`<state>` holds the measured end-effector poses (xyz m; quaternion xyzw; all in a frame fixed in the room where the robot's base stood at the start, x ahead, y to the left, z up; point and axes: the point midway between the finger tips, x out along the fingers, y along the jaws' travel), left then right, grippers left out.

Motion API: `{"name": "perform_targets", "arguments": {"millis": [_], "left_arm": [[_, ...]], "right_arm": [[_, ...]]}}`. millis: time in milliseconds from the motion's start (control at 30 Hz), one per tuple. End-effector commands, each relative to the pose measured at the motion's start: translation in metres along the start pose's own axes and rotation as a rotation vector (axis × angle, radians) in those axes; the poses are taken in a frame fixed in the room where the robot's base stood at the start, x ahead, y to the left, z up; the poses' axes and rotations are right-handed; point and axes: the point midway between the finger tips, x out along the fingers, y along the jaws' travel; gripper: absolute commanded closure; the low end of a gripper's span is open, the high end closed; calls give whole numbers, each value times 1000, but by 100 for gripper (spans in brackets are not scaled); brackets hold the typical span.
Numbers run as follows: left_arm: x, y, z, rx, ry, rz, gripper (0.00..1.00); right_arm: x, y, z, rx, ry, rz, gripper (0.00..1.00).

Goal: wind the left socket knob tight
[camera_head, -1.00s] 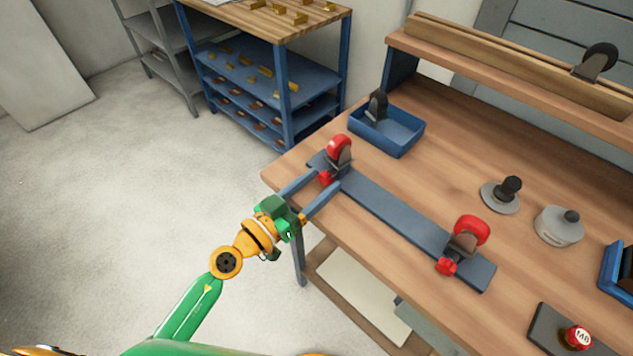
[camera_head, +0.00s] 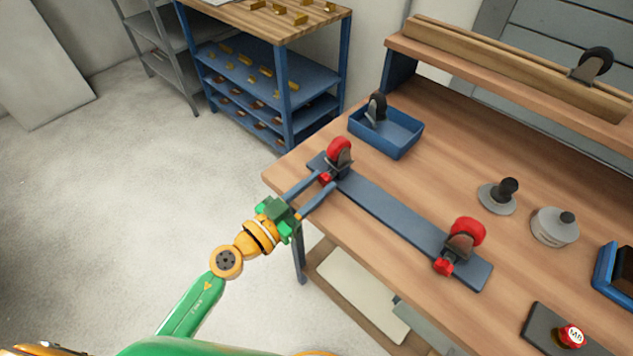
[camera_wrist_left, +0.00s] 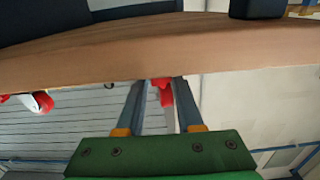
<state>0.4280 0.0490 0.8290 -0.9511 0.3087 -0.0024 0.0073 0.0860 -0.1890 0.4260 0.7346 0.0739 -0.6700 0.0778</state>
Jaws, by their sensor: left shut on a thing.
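The left socket (camera_head: 338,172) stands at the far left end of a blue-grey bar on the bench, with a red wheel (camera_head: 340,149) upright in it. Its small red knob (camera_head: 325,178) faces the bench's front edge. My left gripper (camera_head: 326,180) reaches in from the left, shut on this knob with one finger on each side. In the left wrist view the red knob (camera_wrist_left: 162,86) shows between the two finger ends (camera_wrist_left: 160,98). The right socket (camera_head: 462,246) has a similar red wheel and red knob (camera_head: 443,266). My right gripper is out of view.
A blue bin (camera_head: 388,137) with a dark wheel stands behind the left socket. A dark-knobbed stand (camera_head: 498,199), a grey lidded pot (camera_head: 554,228) and a red button on a dark plate (camera_head: 540,330) are farther right.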

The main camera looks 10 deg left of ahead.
Motion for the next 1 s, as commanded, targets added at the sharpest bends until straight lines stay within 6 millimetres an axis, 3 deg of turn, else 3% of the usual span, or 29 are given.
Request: {"name": "perform_targets", "arguments": {"millis": [500, 1000], "left_arm": [[0, 0, -1, 323, 0, 0, 100], [0, 0, 0, 397, 0, 0, 100]], "right_arm": [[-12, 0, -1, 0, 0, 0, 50], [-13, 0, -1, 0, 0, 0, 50]]}}
